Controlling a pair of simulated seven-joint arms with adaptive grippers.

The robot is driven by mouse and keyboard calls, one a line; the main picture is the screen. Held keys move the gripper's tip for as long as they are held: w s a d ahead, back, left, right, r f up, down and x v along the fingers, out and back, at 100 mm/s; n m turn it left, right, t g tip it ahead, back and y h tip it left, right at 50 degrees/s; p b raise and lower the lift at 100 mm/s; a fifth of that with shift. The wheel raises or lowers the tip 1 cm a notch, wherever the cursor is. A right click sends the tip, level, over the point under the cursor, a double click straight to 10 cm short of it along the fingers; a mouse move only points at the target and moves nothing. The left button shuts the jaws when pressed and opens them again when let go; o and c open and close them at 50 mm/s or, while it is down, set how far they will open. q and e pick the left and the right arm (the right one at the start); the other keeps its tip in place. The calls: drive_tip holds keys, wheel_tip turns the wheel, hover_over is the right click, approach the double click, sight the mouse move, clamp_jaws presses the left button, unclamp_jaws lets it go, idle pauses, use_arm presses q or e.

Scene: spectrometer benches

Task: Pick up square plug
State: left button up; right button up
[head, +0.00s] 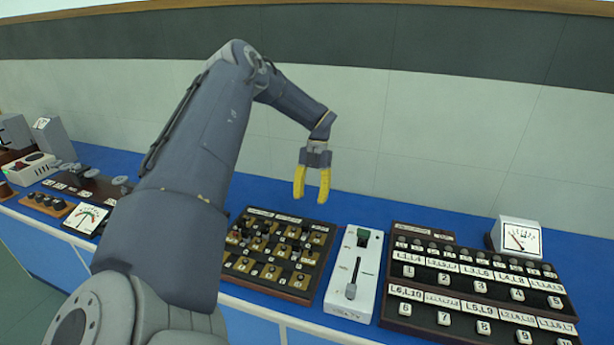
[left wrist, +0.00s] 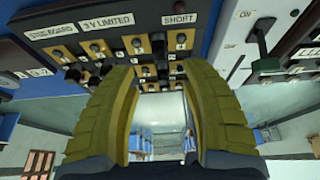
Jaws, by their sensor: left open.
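My left gripper (head: 311,192) has yellow fingers, spread apart with nothing between them. In the head view it hangs pointing down, above and behind a dark plug board (head: 318,266) with brass plates and black plugs. The left wrist view shows the two fingers (left wrist: 158,85) wide open in front of the same board (left wrist: 118,24), which bears labels such as "SHORT". Small dark plugs (left wrist: 159,44) stand on its plates, apart from the fingers. I cannot tell which of them is the square plug. The fingers hide part of the board. My right gripper is not in view.
A white switch box (head: 342,299) with a lever stands right of the board. Beyond it lies a labelled key panel (head: 460,285) with a white meter (head: 518,238) behind. More instruments, including a meter (head: 86,218), stand at left. The blue bench (head: 264,190) is clear behind the board.

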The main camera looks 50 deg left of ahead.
sight(306, 223)
use_arm(q)
drive_tip(key=x, duration=0.5)
drive_tip(key=shift+x, duration=2.65)
drive_tip(key=shift+s+d+r, duration=0.1)
drive_tip(key=shift+s+r, duration=0.05)
drive_tip(key=shift+s, duration=0.05)
drive_tip(key=shift+c, duration=0.5)
clamp_jaws()
